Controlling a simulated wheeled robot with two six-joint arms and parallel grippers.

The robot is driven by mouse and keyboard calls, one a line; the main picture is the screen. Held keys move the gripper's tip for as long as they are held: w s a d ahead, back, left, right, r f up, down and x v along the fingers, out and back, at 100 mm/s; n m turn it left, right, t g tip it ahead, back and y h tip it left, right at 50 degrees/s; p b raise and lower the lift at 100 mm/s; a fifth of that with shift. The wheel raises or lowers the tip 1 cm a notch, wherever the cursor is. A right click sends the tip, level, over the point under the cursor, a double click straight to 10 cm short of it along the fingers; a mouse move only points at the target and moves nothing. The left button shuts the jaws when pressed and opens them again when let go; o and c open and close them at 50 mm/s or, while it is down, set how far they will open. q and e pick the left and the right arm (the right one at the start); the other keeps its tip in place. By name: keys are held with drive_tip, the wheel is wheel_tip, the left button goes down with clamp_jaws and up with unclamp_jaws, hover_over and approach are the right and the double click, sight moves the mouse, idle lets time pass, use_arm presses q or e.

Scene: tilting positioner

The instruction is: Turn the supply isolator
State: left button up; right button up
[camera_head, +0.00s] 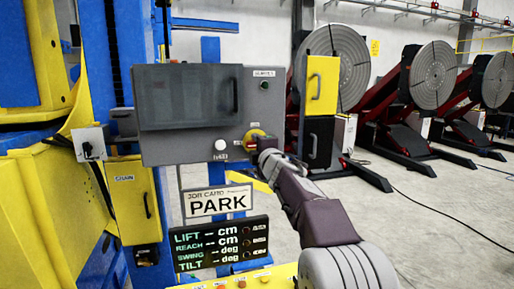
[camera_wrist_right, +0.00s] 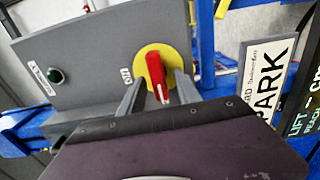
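The supply isolator is a red handle on a round yellow plate (camera_head: 256,135), low on the right of a grey control box (camera_head: 240,110). In the right wrist view the red handle (camera_wrist_right: 156,74) stands out from the yellow plate (camera_wrist_right: 178,62) and runs nearly up and down the picture. My right gripper (camera_head: 264,150) is at the isolator, covering part of it in the head view. In the right wrist view my right gripper (camera_wrist_right: 158,90) has one finger on each side of the handle, with gaps visible. Whether either finger touches it is unclear. My left gripper is not in view.
A PARK sign (camera_head: 217,202) and a dark readout panel (camera_head: 220,245) are below the box. A yellow-and-black cabinet (camera_head: 321,90) stands close to the right of it. A yellow CHAIN box (camera_head: 133,200) is at left. Open floor and tilted round tables lie farther right.

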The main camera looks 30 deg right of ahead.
drive_tip(key=b+v, duration=0.1)
drive_tip(key=v, duration=0.8)
